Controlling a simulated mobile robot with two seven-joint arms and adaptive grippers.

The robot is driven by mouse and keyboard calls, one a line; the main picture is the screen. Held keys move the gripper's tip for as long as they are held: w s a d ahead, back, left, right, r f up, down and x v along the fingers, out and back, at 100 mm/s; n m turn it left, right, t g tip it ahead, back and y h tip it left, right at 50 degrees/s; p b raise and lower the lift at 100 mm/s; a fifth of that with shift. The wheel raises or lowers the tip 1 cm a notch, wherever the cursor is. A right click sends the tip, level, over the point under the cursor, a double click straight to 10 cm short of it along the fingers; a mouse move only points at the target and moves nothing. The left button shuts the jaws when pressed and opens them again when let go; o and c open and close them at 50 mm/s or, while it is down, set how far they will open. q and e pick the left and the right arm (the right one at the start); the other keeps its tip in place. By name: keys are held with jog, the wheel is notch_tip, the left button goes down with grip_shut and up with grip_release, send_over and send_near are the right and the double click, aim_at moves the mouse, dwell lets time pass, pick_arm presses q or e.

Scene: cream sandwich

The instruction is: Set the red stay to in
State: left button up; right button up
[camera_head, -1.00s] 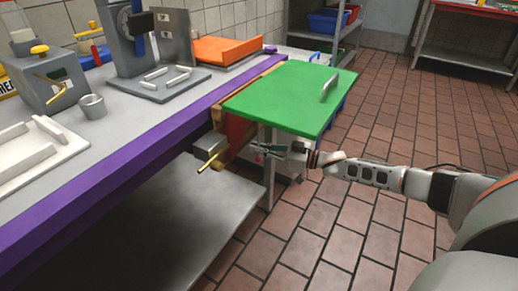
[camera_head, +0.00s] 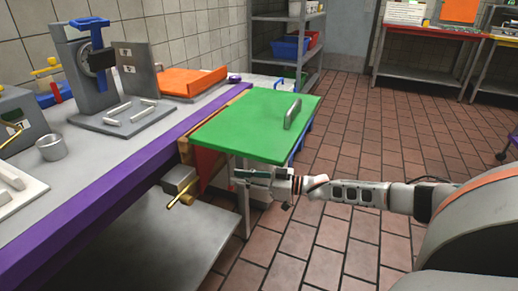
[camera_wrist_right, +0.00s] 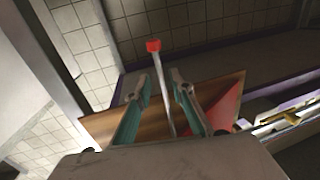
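The red stay shows in the right wrist view as a thin grey rod with a red cap (camera_wrist_right: 153,46). The rod runs down between the two fingers of my right gripper (camera_wrist_right: 162,82). The fingers stand apart on either side of the rod, with gaps; I cannot tell how deep the rod sits between them. In the head view my right gripper (camera_head: 245,173) is just below the front edge of the green board (camera_head: 250,125), and the rod is not clear there. The board lies level beside the counter's end. My left gripper is not in view.
The purple-edged counter (camera_head: 110,165) runs along the left. A grey block with a brass handle (camera_head: 180,182) juts out beneath the board's left side. A red panel (camera_wrist_right: 228,108) is close to the right finger. A lower metal shelf (camera_head: 150,250) lies below; tiled floor is open rightward.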

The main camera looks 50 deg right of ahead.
jog(key=v, duration=0.7)
jog(key=shift+s+d, duration=0.2)
jog(key=shift+s, duration=0.15)
jog(key=shift+a, duration=0.1)
